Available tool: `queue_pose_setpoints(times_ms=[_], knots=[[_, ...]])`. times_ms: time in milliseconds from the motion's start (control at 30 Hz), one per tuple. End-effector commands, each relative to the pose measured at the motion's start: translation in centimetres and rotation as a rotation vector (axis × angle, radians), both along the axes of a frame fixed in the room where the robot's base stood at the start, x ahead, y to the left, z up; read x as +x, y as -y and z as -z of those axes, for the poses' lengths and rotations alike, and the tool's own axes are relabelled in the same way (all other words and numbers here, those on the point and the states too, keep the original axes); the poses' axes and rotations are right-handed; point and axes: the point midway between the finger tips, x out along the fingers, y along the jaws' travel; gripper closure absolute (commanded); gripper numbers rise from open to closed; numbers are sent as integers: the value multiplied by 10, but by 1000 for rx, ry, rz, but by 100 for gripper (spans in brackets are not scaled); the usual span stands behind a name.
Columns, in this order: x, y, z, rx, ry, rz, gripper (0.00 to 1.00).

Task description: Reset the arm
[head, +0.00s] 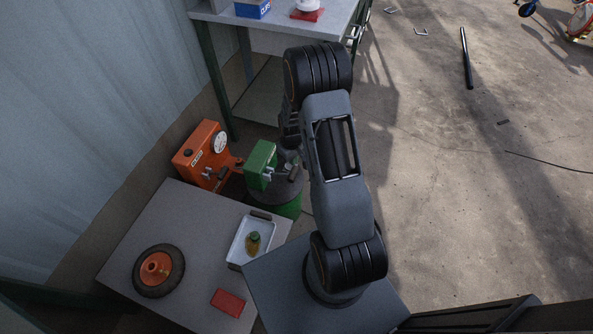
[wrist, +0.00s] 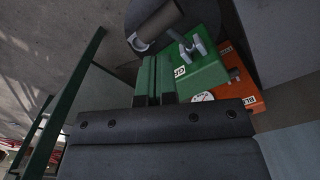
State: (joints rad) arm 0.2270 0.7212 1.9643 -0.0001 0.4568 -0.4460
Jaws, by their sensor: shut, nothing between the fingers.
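My arm rises from its base on a grey surface and bends over at the top in the head view. My gripper shows in the wrist view (wrist: 154,99) as two dark fingertips close together, shut and empty. In the head view the arm largely hides it. Beyond the fingertips is a green machine (wrist: 205,68), which in the head view (head: 261,165) stands on a dark-topped green drum (head: 289,208). I cannot tell whether the fingers touch it.
An orange machine with a dial (head: 204,150) stands left of the green one. The low grey table (head: 190,225) holds a wheel (head: 158,270), a white tray (head: 240,243) with a small bottle, and a red box (head: 228,302). A workbench (head: 270,41) stands behind. Right floor is mostly open.

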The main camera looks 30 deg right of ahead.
Motion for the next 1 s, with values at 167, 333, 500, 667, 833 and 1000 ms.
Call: queue_pose_setpoints(times_ms=[167, 333, 500, 667, 833, 1000], knots=[[0, 0, -20, -1, 1, 0, 100], [0, 0, -20, 0, 0, 0, 100], [0, 0, -20, 1, -2, 15, 100], [-29, -7, -16, 19, -109, 113, 100], [-59, -21, -83, 17, -161, 217, 100], [-84, -40, -178, 6, -128, 275, 100]])
